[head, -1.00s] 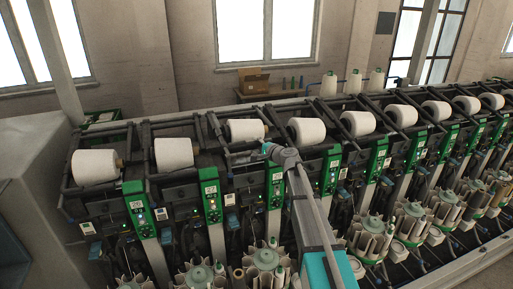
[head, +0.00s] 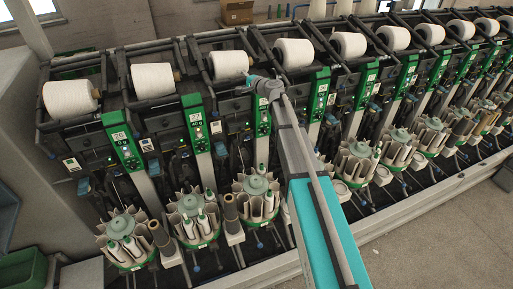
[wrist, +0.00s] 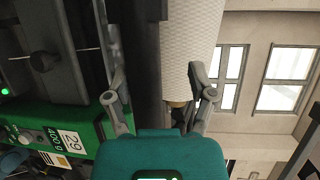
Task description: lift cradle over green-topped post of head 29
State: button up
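The cradle's dark bar (wrist: 147,65) runs down the middle of the wrist view, beside a white yarn cone (wrist: 188,45). My gripper (wrist: 160,100) is open, its fingers spread on either side of the bar and the cone's tip. No contact is visible.
Neighbouring heads with green posts, such as 27 (head: 195,120) and 26 (head: 122,138), stand close by in a row. More cones (head: 152,80) lie in cradles behind them. Round bobbin magazines (head: 256,195) sit in front below. Open floor (head: 430,225) is at lower right.

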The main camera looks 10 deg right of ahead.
jog(key=shift+w+f+b, duration=0.5)
jog(key=shift+f+b, duration=1.95)
jog(key=shift+f, duration=0.25)
jog(key=p+v, duration=0.2)
jog(key=v, duration=1.2)
jog(key=s+a+f+n+g+b, duration=0.2)
jog(key=s+f+n+b, duration=0.1)
jog(key=s+f, duration=0.2)
jog(key=s+a+f+n+g+h+b, duration=0.1)
jog(key=s+a+f+n+g+b, duration=0.1)
jog(key=s+f, duration=0.3)
jog(key=shift+a+f+n+g+b, duration=0.35)
jog(key=shift+f+g+b, duration=0.35)
jog(key=shift+f, duration=1.15)
jog(key=s+d+f+n+g+h+b, duration=0.2)
jog(key=s+d+f+g+h+b, duration=0.1)
jog(key=s+f, duration=0.4)
jog(key=s+d+f+n+g+h+b, duration=0.2)
jog(key=s+f+h, duration=0.4)
jog(key=s, duration=0.8)
jog(key=d+f+n+g, duration=0.1)
jog(key=d+g, duration=0.1)
jog(key=shift+s+d+f+g+b, duration=0.2)
jog(key=shift+s+f+g+b, duration=0.1)
jog(key=shift+s+f+b, duration=0.1)
